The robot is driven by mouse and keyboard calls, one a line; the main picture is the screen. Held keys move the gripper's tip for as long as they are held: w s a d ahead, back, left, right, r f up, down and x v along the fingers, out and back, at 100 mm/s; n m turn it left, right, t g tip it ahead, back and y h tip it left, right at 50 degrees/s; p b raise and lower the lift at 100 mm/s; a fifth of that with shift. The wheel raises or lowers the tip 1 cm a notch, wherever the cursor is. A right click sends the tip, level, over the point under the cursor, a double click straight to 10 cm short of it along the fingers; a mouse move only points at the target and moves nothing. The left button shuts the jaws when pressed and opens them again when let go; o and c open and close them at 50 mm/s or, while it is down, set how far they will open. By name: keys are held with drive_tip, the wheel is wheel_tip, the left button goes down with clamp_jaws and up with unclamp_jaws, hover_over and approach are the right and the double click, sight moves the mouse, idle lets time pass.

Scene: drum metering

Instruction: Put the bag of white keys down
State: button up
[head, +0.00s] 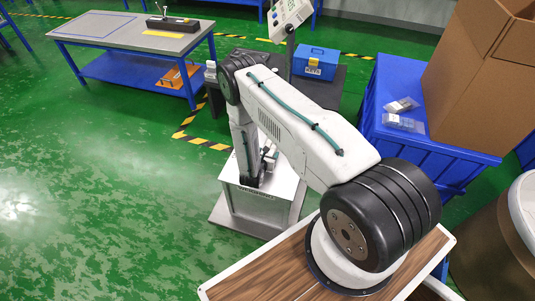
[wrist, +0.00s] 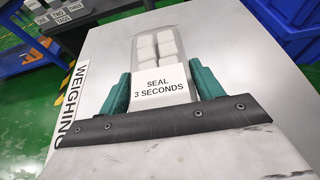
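The bag of white keys (wrist: 157,46) is a clear bag with several white blocks in it, seen in the wrist view. A white panel reading "SEAL 3 SECONDS" (wrist: 160,86) lies at its near end. The teal fingers of my gripper (wrist: 160,92) stand close against both sides of this panel, shut on the bag. Behind and below is the pale top of the stand marked WEIGHING (wrist: 235,65); it also shows in the head view (head: 282,188). I cannot tell whether the bag touches that top. In the head view my arm hides most of the gripper and bag.
A blue bin (head: 395,75) at right carries small clear bags (head: 402,122) beside a tall cardboard box (head: 485,65). A dark table with a blue box (head: 316,64) stands behind my arm. A grey-topped workbench (head: 115,30) is at far left. The green floor at left is clear.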

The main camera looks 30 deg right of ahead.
drive_tip(key=o, duration=0.3)
